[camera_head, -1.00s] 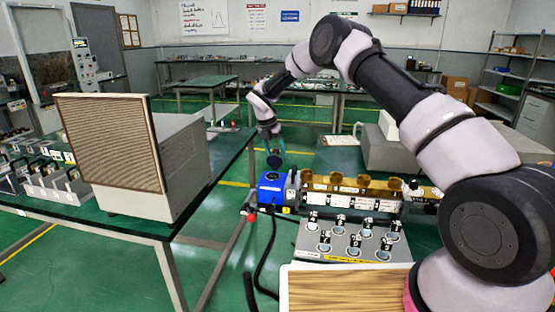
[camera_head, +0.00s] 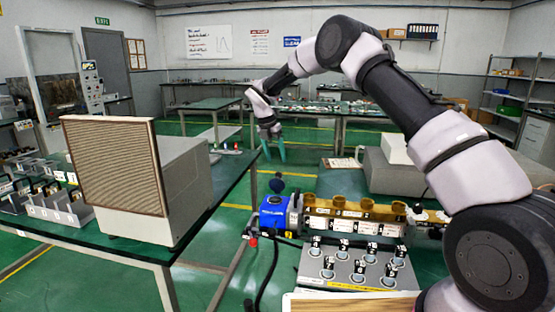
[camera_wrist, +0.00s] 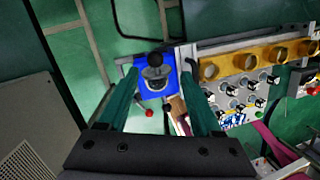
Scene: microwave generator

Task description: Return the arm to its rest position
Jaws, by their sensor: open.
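My gripper (camera_head: 273,158) hangs open and empty in the head view, above and apart from a dark round knob (camera_head: 277,185). The knob stands over a blue unit (camera_head: 272,213) at the left end of the bench apparatus. In the wrist view, my gripper's teal fingers (camera_wrist: 160,72) are spread wide. Between and beyond them show the blue unit (camera_wrist: 142,84) and the black knob (camera_wrist: 155,59) on top of it. Nothing is held. My arm is raised and reaches forward from the right.
A large beige box with a ribbed front (camera_head: 115,165) stands on the left table. A row of brass parts (camera_head: 352,207) and a grey panel with several knobs (camera_head: 350,268) lie below my arm. A grey case (camera_head: 395,172) sits behind. A black cable (camera_head: 268,275) hangs in front.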

